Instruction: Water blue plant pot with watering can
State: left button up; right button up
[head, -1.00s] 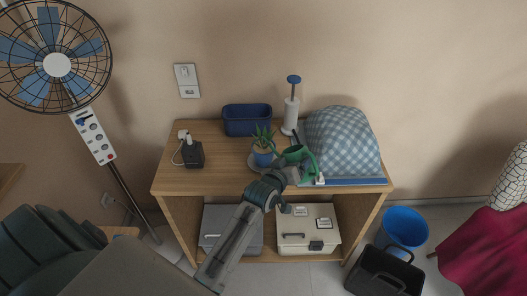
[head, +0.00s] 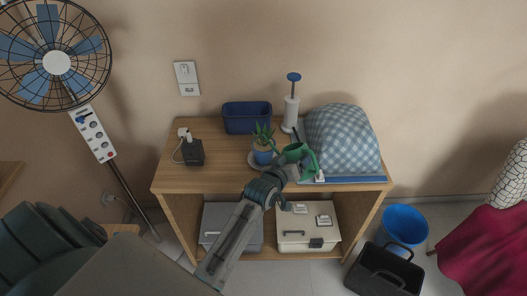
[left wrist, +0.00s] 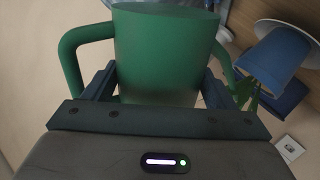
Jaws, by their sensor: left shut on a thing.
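The green watering can (head: 308,162) is held at the table's front edge by my left gripper (head: 292,168), which is shut on it. In the left wrist view the can (left wrist: 165,55) fills the top middle between the two fingers (left wrist: 158,85). The blue plant pot (head: 263,157) with a spiky green plant (head: 264,136) stands on a saucer just left of the can. In the left wrist view the pot (left wrist: 268,62) is at the right, apart from the can body. The can's spout tip is hard to make out. My right gripper is not in view.
The table's front left is clear.

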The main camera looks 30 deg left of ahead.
aim_at(293, 156)
pick_arm(q)
jog(key=r+m+t+b, duration=0.1)
jog(key=m, duration=0.1)
jog(key=shift+r+m+y, duration=0.15)
jog(key=shift+m+y, duration=0.15)
jog(key=shift+m, duration=0.1)
jog(key=r+m, duration=0.1)
jog(key=m+t, duration=0.1)
jog(key=m, duration=0.1)
jog(key=shift+r, duration=0.4)
notch_tip(293, 156, up, 6)
jog(key=p, duration=0.5)
jog(key=shift+r+p, duration=0.15)
jog(key=shift+p, duration=0.2)
